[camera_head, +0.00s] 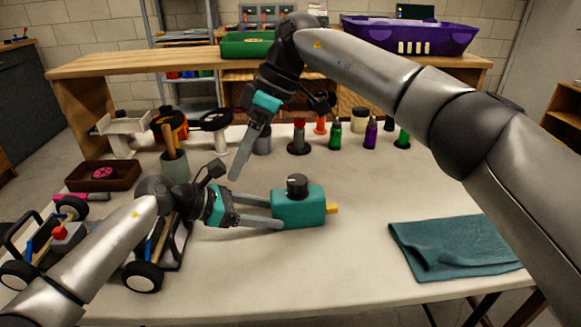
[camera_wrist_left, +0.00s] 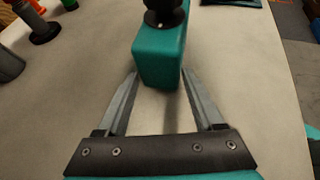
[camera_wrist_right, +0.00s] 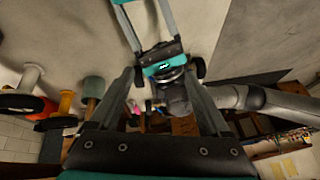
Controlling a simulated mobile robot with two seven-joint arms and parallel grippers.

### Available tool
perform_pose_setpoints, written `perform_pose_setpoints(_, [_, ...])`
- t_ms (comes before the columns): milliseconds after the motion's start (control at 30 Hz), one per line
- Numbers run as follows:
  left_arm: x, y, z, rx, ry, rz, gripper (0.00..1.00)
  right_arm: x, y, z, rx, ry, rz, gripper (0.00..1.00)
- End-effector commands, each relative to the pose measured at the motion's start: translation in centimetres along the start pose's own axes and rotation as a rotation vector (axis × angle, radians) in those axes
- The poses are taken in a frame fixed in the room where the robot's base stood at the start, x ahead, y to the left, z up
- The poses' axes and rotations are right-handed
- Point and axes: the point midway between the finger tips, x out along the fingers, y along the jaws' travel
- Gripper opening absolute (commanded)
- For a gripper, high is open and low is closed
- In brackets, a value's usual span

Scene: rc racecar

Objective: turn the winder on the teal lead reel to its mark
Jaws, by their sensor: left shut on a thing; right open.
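The teal lead reel (camera_head: 300,210) stands on the table as a block, with a round black winder (camera_head: 297,187) on top and an orange tab (camera_head: 332,209) on its right side. In the left wrist view the reel (camera_wrist_left: 158,62) shows its near end and the winder (camera_wrist_left: 165,14). My left gripper (camera_head: 278,213) is shut on the reel's left end, one finger on each side. My right gripper (camera_head: 238,170) is open and empty, above the table, left of and behind the winder. I cannot make out the mark.
A folded teal cloth (camera_head: 455,248) lies at the right. A wheeled car frame (camera_head: 165,245) is at the left. A holder with sticks (camera_head: 175,167) stands behind my left gripper. Several bottles and spools, including a purple bottle (camera_head: 371,132), line the back. The table in front of the reel is clear.

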Motion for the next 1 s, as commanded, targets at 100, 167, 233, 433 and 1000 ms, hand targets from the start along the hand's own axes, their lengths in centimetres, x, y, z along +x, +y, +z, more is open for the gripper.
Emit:
perform_pose_setpoints(100, [0.0,0.0,0.1,0.000,-0.001,0.000,0.20,2.6,-1.9,-2.4,-0.155,0.221,-0.079,0.81])
perform_pose_setpoints(167, [0.0,0.0,0.1,0.000,-0.001,0.000,0.20,3.3,-2.8,-3.5,-0.222,0.336,-0.098,0.81])
perform_pose_setpoints(233, [0.0,0.0,0.1,0.000,-0.001,0.000,0.20,3.6,-3.7,-4.8,-0.289,0.471,-0.107,0.81])
perform_pose_setpoints(433, [0.0,0.0,0.1,0.000,-0.001,0.000,0.20,2.4,-5.4,-7.2,-0.410,0.848,-0.046,0.81])
perform_pose_setpoints(1000, [0.0,0.0,0.1,0.000,-0.001,0.000,0.20,-5.3,-2.8,-1.9,-0.242,1.482,0.575,0.81])
